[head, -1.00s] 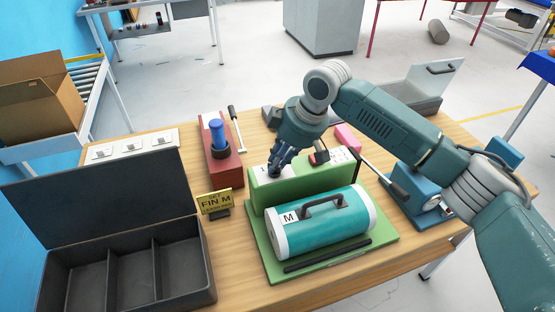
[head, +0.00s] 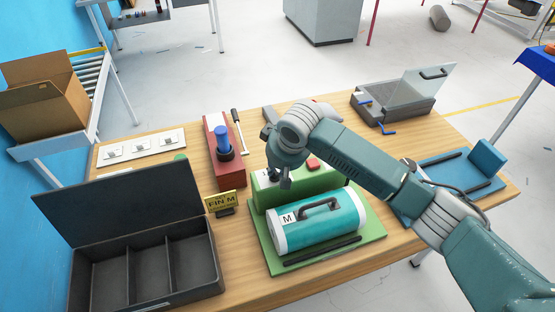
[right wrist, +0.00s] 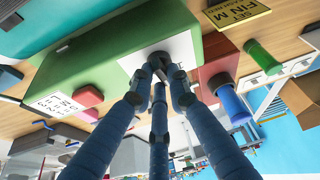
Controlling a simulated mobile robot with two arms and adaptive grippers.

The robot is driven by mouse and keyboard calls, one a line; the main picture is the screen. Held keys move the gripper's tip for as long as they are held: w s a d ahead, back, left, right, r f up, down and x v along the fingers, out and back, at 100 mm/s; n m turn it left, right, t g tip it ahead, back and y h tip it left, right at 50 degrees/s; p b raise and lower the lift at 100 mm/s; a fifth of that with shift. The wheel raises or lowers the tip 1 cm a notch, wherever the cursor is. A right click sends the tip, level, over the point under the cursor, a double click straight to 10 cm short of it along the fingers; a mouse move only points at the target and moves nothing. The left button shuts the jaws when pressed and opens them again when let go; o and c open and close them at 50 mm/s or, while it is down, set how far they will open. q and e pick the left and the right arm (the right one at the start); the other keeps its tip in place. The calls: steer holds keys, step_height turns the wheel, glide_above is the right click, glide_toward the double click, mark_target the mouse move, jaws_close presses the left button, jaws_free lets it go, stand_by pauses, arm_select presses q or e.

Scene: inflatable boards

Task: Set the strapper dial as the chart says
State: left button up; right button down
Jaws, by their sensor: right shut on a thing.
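The green strapper box (head: 325,178) stands behind a teal roll (head: 325,222) labelled M. In the right wrist view, the dark dial (right wrist: 158,58) sits on a white plate (right wrist: 180,50) on the green box (right wrist: 90,48). My right gripper (head: 277,178) is at this dial; its fingers (right wrist: 157,72) are closed around it. The dial's pointer and markings are mostly hidden by the fingers. A yellow sign (head: 221,202) reads FIN M; it also shows in the wrist view (right wrist: 237,12). A white card with figures (right wrist: 57,103) is too small to read. My left gripper is out of view.
An open black case (head: 150,270) with compartments is at the front left. A red block with a blue knob (head: 224,158) stands left of the strapper. A white switch panel (head: 140,148), a lidded grey box (head: 395,103) and a blue board (head: 460,180) are around the table.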

steer(key=shift+r+m+h+p, duration=0.1)
steer(key=shift+m+h+p, duration=0.2)
steer(key=shift+m+p, duration=0.45)
steer(key=c, duration=1.7)
jaws_free()
steer(key=shift+o, duration=0.2)
steer(key=v, duration=1.2)
steer(key=shift+s, duration=0.1)
